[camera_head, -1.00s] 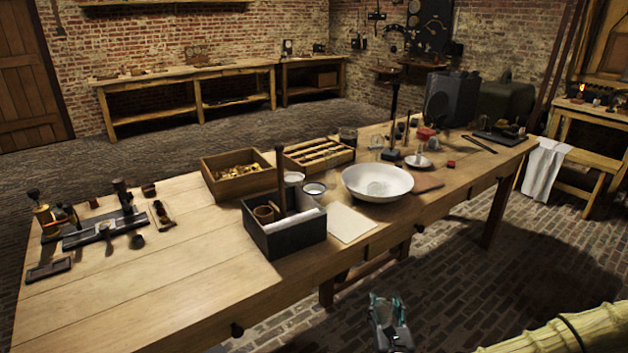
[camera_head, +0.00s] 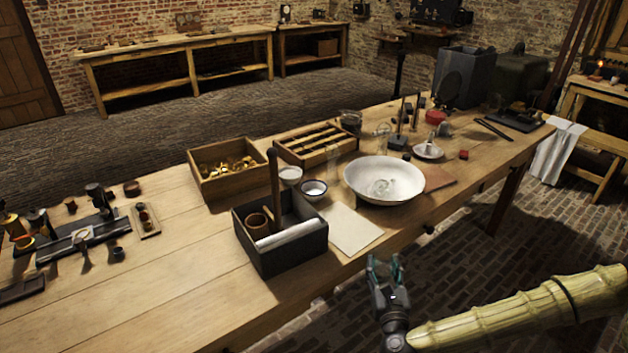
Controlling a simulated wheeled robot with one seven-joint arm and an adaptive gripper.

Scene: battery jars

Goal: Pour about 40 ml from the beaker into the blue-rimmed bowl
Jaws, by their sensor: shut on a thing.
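My gripper (camera_head: 386,272) is in front of the table's near edge, at the lower right of centre. Its fingers are apart around what seems to be the clear glass beaker, whose outline and contents I cannot make out. The small white bowl with a dark blue rim (camera_head: 313,190) stands on the table, up and left of my gripper, between the dark box and the white basin. The gripper is well apart from the bowl. The bowl's inside looks pale, and I cannot tell its liquid level.
A wide white basin (camera_head: 358,190) with a glass piece inside stands right of the bowl. A dark open box (camera_head: 285,255) with an upright rod is at left. Another small white bowl (camera_head: 290,175), thin glassware (camera_head: 333,158) and a wooden tray (camera_head: 290,153) stand close behind. A paper sheet (camera_head: 350,232) lies flat in front.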

